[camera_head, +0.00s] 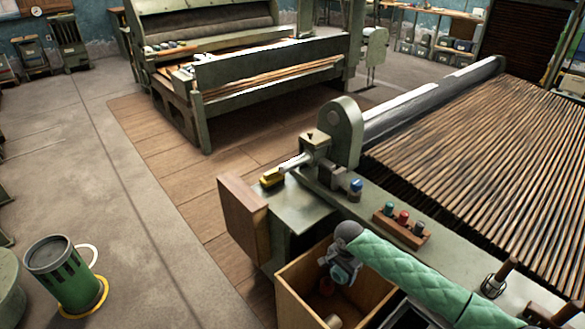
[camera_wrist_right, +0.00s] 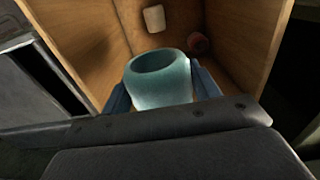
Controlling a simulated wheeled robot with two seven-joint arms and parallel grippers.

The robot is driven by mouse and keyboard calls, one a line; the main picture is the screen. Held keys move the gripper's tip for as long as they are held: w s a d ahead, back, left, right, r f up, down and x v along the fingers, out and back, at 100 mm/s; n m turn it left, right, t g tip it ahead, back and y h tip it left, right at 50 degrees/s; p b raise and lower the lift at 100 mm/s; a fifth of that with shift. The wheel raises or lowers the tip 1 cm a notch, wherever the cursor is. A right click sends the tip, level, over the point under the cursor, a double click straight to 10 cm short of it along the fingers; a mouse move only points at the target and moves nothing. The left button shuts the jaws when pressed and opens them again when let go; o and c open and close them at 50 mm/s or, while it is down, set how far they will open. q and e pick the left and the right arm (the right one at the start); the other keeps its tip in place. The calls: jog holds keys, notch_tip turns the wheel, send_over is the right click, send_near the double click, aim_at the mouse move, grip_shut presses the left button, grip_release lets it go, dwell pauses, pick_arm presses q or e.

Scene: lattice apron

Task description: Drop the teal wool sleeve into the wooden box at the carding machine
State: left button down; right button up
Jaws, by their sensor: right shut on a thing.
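The teal wool sleeve (camera_wrist_right: 160,82) is a hollow, pale teal ring-like piece. In the right wrist view it sits between the two blue fingers of my right gripper (camera_wrist_right: 162,92), which is shut on it. In the head view my right gripper (camera_head: 344,270) hangs over the open wooden box (camera_head: 296,299), with the sleeve mostly hidden by the gripper. The wooden box's walls (camera_wrist_right: 240,40) surround the sleeve in the wrist view. Inside the box lie a cream piece (camera_wrist_right: 154,18) and a dark reddish piece (camera_wrist_right: 198,43). My left gripper is not in view.
A blue piece (camera_head: 356,185) is on the machine. A dark container (camera_head: 405,313) adjoins the box's right side. A green bin (camera_head: 65,275) stands at left.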

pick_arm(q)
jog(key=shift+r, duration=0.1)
pick_arm(e)
jog(key=o, duration=0.8)
jog(key=shift+o, duration=0.2)
notch_tip(320, 180, up, 6)
jog(key=shift+r+b, duration=0.1)
jog(key=shift+b, duration=0.3)
jog(key=shift+r, duration=0.8)
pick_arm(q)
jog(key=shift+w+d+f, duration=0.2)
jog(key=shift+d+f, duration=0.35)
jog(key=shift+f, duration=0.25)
